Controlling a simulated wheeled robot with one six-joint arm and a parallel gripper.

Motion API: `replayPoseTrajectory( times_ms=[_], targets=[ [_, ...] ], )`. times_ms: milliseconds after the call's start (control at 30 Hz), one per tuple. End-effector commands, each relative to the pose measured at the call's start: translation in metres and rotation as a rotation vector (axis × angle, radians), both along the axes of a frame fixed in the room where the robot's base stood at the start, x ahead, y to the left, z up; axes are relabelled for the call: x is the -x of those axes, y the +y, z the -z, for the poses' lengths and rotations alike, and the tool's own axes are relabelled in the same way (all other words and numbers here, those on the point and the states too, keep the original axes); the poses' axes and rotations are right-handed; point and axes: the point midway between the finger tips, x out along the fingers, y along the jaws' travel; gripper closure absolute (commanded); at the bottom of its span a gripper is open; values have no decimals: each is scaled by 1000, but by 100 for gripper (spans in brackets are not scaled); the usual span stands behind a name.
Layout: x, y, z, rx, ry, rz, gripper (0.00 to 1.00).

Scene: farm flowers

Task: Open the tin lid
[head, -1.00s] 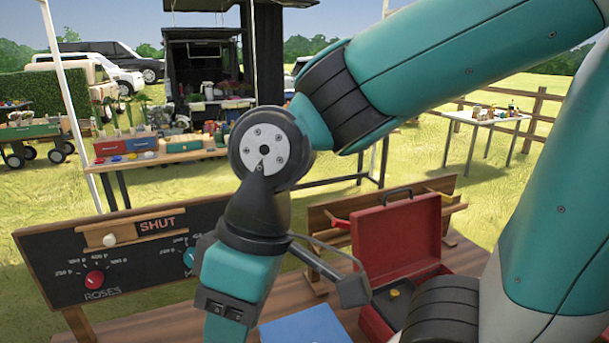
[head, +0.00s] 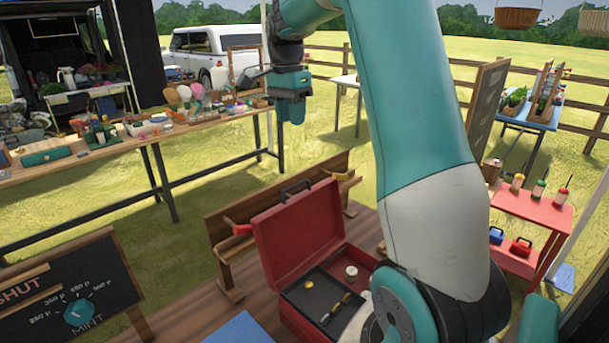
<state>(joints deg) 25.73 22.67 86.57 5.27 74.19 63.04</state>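A red tin (head: 282,308) with a black tray inside stands on the wooden table. Its red lid (head: 298,236) is raised and leans back, with a dark handle on its top edge. Several small items lie in the tray, including a yellow round piece, and a pale round item sits beside it. My gripper (head: 291,117) is up and away from the tin, above and beyond it in the picture, touching nothing that I can see. Its fingers are too small to tell open from shut. My arm hides the tin's right side.
A chalkboard (head: 110,275) with a teal dial stands at the left of the table. A low wooden rack (head: 225,255) is behind the tin. A blue item (head: 240,331) lies at the front. A red cart (head: 530,212) with bottles stands at the right.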

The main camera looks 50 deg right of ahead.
Motion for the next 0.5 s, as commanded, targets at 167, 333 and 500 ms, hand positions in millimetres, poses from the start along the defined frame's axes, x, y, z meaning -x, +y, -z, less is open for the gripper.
replayPoseTrajectory(
  times_ms=[167, 333, 500],
  targets=[
    [3, 1, 30, -4, 6, -5, 64],
    [6, 1, 69, -3, 5, -5, 64],
    [9, 1, 107, -4, 5, -5, 64]
  ],
)
